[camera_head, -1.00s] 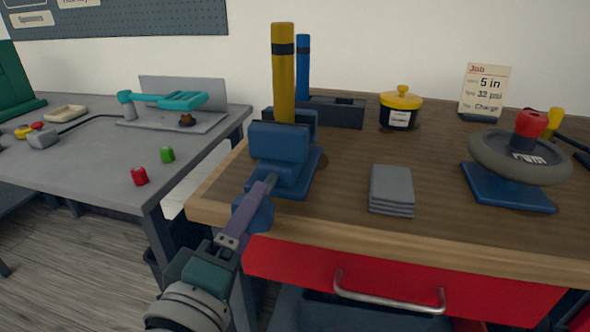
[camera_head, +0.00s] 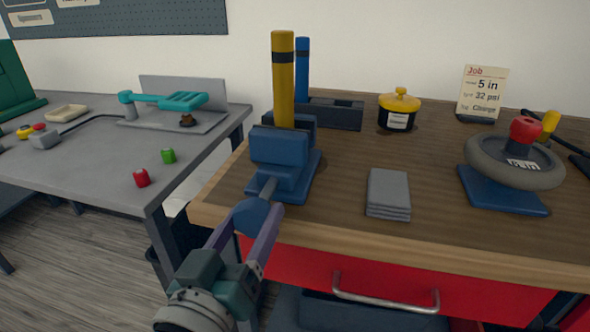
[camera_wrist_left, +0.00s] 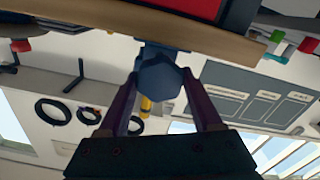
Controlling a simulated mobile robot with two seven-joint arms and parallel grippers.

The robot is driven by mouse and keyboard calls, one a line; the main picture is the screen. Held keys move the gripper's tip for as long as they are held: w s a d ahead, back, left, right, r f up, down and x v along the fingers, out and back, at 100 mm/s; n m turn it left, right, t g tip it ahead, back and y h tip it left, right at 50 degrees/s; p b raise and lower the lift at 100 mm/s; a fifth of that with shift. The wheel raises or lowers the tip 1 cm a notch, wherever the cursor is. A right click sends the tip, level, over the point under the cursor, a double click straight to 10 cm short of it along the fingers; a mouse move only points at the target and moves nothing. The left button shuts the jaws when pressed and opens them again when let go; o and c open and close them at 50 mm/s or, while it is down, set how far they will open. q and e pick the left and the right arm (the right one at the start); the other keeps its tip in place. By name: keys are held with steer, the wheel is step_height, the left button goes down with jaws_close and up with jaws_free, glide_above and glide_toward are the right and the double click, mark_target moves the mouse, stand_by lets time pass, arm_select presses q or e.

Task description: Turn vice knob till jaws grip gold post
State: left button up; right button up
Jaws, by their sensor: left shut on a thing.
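A blue vice (camera_head: 279,147) stands at the left front corner of the wooden bench. The gold post (camera_head: 284,85), with a dark band near its top, stands upright behind the front jaw. I cannot tell whether the jaws touch it, since the front jaw hides its foot. The blue faceted vice knob (camera_head: 252,216) sticks out past the bench's front edge on a short rod. My left gripper (camera_head: 254,222) is shut on the knob, one purple finger on each side. The knob (camera_wrist_left: 160,78) also shows between the fingers in the left wrist view. My right gripper is out of view.
A blue post (camera_head: 302,65) stands behind the gold one, by a dark block (camera_head: 335,114). Grey plates (camera_head: 388,192), a yellow-lidded pot (camera_head: 398,110) and a wheel on a blue stand (camera_head: 505,190) sit rightward. A red drawer (camera_head: 400,282) is below; a grey table (camera_head: 80,170) is left.

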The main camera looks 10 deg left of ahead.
arm_select(q)
steer(key=m, duration=0.3)
steer(key=shift+m, duration=1.9)
steer(key=shift+f, duration=0.1)
steer(key=o, duration=1.4)
steer(key=shift+c, duration=0.2)
steer(key=s+p, duration=0.2)
steer(key=s, duration=0.8)
steer(key=shift+a, duration=0.15)
